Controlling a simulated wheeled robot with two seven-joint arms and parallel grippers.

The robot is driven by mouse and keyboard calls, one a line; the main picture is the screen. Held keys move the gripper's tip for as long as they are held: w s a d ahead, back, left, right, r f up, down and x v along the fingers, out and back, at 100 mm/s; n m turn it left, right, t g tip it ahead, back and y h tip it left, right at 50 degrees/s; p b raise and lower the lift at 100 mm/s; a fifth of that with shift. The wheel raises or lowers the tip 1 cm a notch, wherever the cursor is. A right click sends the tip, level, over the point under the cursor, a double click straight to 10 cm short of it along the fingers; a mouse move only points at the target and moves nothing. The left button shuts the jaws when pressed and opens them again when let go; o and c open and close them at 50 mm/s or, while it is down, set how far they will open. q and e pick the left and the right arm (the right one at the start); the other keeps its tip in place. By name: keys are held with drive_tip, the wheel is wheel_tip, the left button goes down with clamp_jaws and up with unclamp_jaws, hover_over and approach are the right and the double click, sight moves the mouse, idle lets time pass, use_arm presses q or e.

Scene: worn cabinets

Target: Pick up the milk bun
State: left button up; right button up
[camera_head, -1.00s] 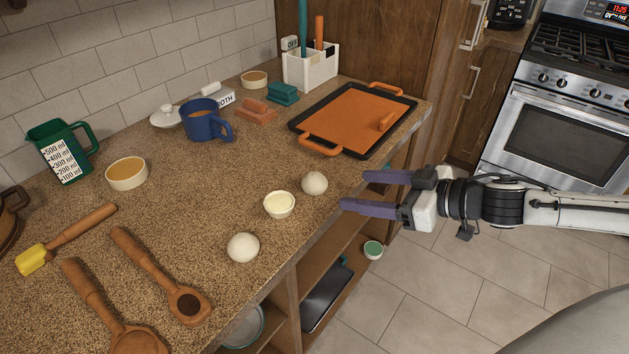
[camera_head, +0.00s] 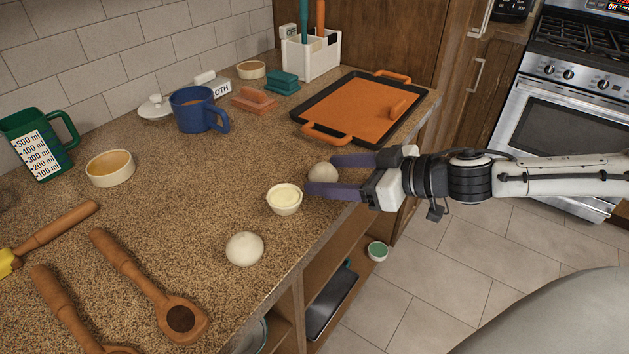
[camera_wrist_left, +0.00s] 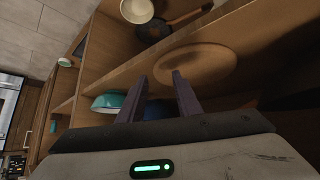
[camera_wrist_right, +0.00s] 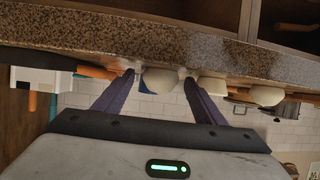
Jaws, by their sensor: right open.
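Two pale round buns sit on the speckled counter; I cannot tell which is the milk bun. One bun (camera_head: 322,173) is near the counter's right edge, beside a small white bowl of cream (camera_head: 285,199). The other bun (camera_head: 244,249) is nearer the front. My right gripper (camera_head: 323,175) is open, its purple fingers on either side of the bun near the edge. In the right wrist view that bun (camera_wrist_right: 160,80) shows between the fingertips; contact is unclear. My left gripper (camera_wrist_left: 158,78) shows only in its wrist view, open and empty, facing the shelves under the counter.
A black tray with an orange mat (camera_head: 352,112) lies behind the right gripper. Open shelves (camera_head: 335,285) lie below the edge. Counter left of the buns is clear.

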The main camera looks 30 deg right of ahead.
drive_tip(key=shift+w+a, duration=0.1)
drive_tip(key=shift+w, duration=0.1)
drive_tip(key=c, duration=1.1)
